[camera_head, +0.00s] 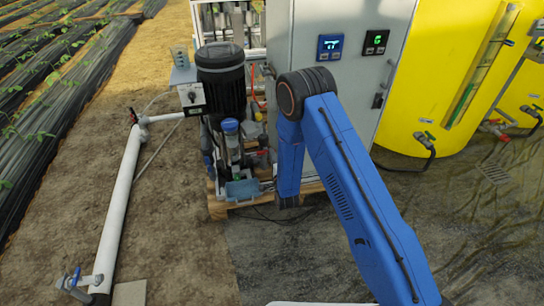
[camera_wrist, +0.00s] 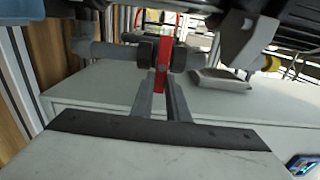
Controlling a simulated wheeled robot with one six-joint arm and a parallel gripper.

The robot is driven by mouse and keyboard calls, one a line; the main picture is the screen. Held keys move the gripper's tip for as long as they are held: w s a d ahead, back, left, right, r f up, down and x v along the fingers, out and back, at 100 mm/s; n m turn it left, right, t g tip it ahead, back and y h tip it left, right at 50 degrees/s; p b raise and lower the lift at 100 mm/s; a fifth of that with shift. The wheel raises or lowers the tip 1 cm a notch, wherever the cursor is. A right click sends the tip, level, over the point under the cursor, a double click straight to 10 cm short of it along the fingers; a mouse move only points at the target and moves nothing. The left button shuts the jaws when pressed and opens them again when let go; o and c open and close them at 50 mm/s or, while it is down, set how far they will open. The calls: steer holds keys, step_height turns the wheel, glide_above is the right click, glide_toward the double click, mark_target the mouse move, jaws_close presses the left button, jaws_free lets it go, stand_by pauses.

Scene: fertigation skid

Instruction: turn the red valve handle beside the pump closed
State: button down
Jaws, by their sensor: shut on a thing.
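The red valve handle (camera_wrist: 163,66) stands upright in the wrist view, across a grey pipe with dark fittings. My gripper (camera_wrist: 162,84) is shut on it, one finger on each side of the handle's lower part. In the head view the pump (camera_head: 220,78) has a dark ribbed motor and stands left of the grey cabinet. My blue arm reaches toward the skid there, and my gripper and the held handle cannot be made out in that view.
The grey control cabinet (camera_head: 338,62) stands close beside my arm. A yellow tank (camera_head: 440,85) is at the right. Dark parts overhang my gripper.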

steer(key=shift+d+f, duration=0.1)
steer(key=c, duration=1.7)
jaws_free()
steer(key=v, duration=1.7)
steer(key=shift+s, duration=0.25)
